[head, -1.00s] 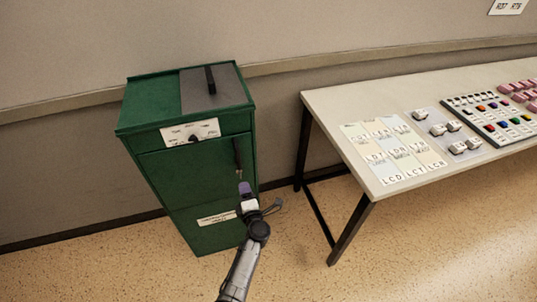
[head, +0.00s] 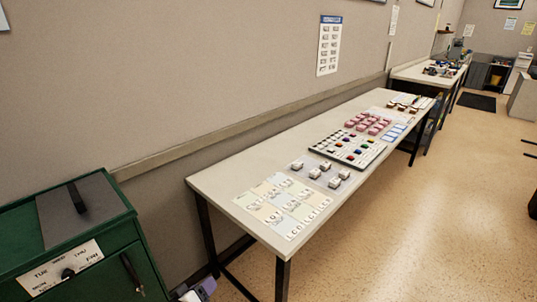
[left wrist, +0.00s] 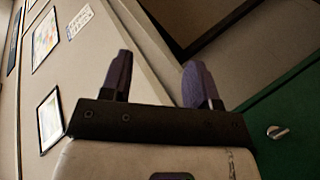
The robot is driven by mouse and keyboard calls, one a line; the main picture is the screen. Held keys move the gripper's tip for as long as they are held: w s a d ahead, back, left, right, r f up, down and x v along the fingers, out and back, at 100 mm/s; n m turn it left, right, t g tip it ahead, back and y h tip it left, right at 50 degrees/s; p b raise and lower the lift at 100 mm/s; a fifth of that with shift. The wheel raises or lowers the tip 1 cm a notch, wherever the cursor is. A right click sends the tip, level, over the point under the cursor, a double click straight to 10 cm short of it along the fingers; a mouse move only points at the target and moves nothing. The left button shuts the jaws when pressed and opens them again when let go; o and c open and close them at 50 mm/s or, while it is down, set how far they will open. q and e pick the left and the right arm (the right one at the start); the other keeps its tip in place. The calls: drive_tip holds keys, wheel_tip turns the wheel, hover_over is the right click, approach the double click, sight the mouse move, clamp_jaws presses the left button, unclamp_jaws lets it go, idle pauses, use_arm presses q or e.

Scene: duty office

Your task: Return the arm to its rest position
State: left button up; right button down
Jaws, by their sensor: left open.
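My left gripper (head: 198,290) shows at the bottom edge of the head view, just right of the green cabinet; only a small part of it is in frame. In the left wrist view its two purple fingers (left wrist: 158,84) stand apart with nothing between them. The green cabinet (head: 115,236) is at the lower left of the head view, with a dark handle on its front and a day dial. It also shows at the right of the left wrist view (left wrist: 290,110), apart from the fingers. My right gripper is not in view.
A long white table (head: 219,187) runs along the wall, carrying letter cards, white blocks, a board of coloured pieces (head: 347,150) and pink blocks (head: 367,123). A second table (head: 407,73) stands beyond. The speckled floor (head: 440,200) is open at the right.

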use_arm(q)
drive_tip(key=s+a+r+m+g+y+p, duration=0.2)
drive_tip(key=s+m+g, duration=0.1)
drive_tip(key=s, duration=0.8)
drive_tip(key=s+a+r+m+g+y+p, duration=0.2)
drive_tip(key=s+r+y, duration=0.1)
drive_tip(key=s, duration=0.8)
drive_tip(key=s+f+m+g+p, duration=0.1)
drive_tip(key=s+f+g+p, duration=0.15)
drive_tip(key=s, duration=0.65)
drive_tip(key=s+f+m+g+p, duration=0.1)
drive_tip(key=s+g+p, duration=0.15)
drive_tip(key=s, duration=0.55)
drive_tip(key=w+p+v, duration=0.2)
drive_tip(key=p+v, duration=0.9)
drive_tip(key=p, duration=0.1)
drive_tip(key=w+r+p+v, duration=0.1)
drive_tip(key=w+p+v, duration=0.2)
drive_tip(key=p+v, duration=0.9)
drive_tip(key=w+r+p+v, duration=0.1)
drive_tip(key=w+p+v, duration=0.2)
drive_tip(key=p+v, duration=0.9)
drive_tip(key=shift+w+d+t+p, duration=0.3)
drive_tip(key=shift+d+t+p, duration=0.1)
drive_tip(key=shift+d, duration=0.3)
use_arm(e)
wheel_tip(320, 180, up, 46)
